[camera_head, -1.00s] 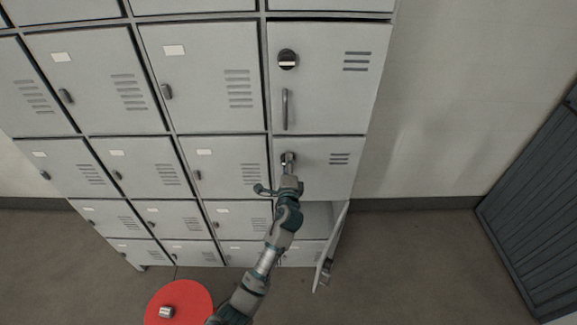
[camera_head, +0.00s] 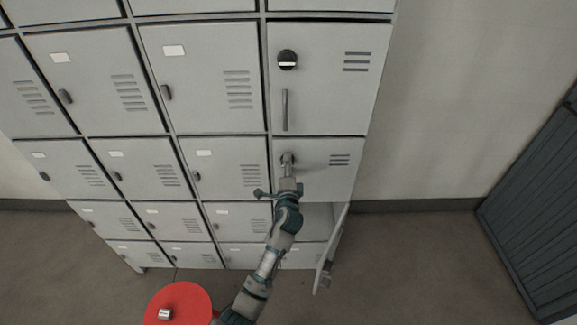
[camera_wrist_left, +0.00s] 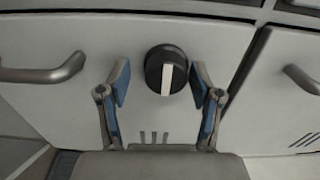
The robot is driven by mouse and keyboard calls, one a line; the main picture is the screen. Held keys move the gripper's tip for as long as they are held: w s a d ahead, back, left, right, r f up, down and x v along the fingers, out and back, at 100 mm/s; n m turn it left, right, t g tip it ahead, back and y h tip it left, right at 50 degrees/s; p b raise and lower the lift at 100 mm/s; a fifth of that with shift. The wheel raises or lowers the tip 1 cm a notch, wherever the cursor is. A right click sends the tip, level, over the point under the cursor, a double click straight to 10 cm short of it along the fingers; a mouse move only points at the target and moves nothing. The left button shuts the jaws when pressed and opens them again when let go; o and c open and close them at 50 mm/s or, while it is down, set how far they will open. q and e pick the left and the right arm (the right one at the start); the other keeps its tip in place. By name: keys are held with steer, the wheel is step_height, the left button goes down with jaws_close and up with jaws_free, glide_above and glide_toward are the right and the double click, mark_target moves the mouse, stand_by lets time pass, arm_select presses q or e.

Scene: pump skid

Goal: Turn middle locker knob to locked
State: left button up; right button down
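The middle locker door (camera_head: 318,180) is a shut grey door in the right column. Its knob (camera_wrist_left: 167,70) is round and black with a white bar, which stands upright in the left wrist view. My left gripper (camera_wrist_left: 160,82) is open, with one blue-padded finger on each side of the knob and visible gaps between fingers and knob. Whether the fingertips reach past its face I cannot tell. In the head view my left gripper (camera_head: 287,160) is in front of the knob and hides most of it. My right gripper is not in view.
Above is an upper locker door (camera_head: 330,90) with its own knob (camera_head: 287,60), white bar level, and bar handle (camera_head: 285,110). Below, a lower locker door (camera_head: 330,250) hangs open. A red disc (camera_head: 180,300) is at the bottom.

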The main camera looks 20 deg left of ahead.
arm_select(q)
steer(key=shift+s+r, duration=0.1)
steer(key=shift+r, duration=0.05)
steer(key=v, duration=1.1)
steer(key=shift+s, duration=0.3)
steer(key=shift+d, duration=0.1)
